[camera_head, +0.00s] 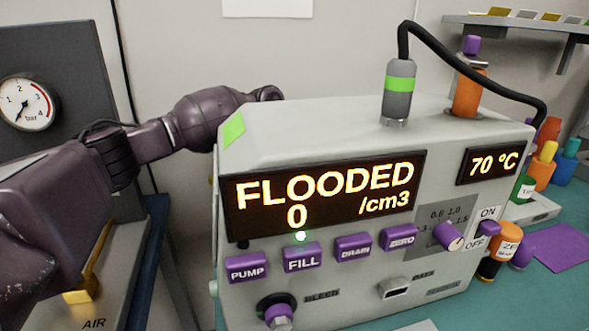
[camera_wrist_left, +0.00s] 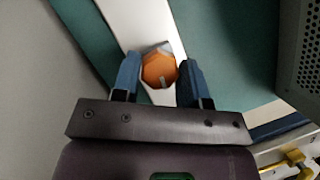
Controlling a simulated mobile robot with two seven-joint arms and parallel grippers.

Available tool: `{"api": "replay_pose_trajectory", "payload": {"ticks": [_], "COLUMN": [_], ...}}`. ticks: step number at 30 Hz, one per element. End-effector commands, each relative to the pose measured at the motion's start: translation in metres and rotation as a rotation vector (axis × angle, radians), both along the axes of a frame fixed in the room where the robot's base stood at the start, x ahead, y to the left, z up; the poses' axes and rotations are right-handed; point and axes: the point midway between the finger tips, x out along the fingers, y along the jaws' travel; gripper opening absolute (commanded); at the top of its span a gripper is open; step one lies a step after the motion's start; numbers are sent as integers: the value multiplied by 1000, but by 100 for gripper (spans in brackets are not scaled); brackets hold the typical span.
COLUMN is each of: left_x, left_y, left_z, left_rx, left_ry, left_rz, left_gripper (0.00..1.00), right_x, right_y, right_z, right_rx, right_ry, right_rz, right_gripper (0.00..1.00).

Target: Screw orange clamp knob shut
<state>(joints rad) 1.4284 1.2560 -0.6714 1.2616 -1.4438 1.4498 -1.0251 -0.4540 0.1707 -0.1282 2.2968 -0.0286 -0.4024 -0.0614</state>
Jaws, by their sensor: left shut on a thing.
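The orange clamp knob (camera_wrist_left: 158,72) shows in the left wrist view, seen end-on, with a small grey mark on its face and a grey piece behind it. My left gripper (camera_wrist_left: 159,62) has its two blue fingers on either side of the knob and is shut on it. In the head view my left arm reaches from the left to behind the grey instrument (camera_head: 330,108); the gripper and knob are hidden there. How tight the clamp is cannot be told. My right gripper is in neither view.
The instrument's display (camera_head: 325,190) reads FLOODED 0 /cm3, with a green light lit above the FILL button (camera_head: 303,259). A pressure gauge (camera_head: 27,104) stands at the left. A black cable (camera_head: 470,66) arcs over the top. Bottles (camera_head: 502,250) stand at the right.

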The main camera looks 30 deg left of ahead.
Motion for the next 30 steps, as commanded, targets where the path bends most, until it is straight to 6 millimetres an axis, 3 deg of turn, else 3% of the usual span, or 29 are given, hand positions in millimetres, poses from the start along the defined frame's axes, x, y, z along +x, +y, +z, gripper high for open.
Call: {"api": "replay_pose_trajectory", "payload": {"ticks": [1, 15, 30], "left_x": [1, 2, 2], "left_y": [0, 0, 0], "left_z": [-7, -4, 0], "left_rx": [1, 1, 2], "left_ry": [8, 4, -1], "left_rz": [-41, -384, -485], "left_gripper": [16, 16, 16], "right_x": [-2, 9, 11], "right_y": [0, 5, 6], "right_z": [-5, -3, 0], "right_rx": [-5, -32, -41], "right_ry": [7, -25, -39], "right_rz": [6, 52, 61], "right_gripper": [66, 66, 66]}}
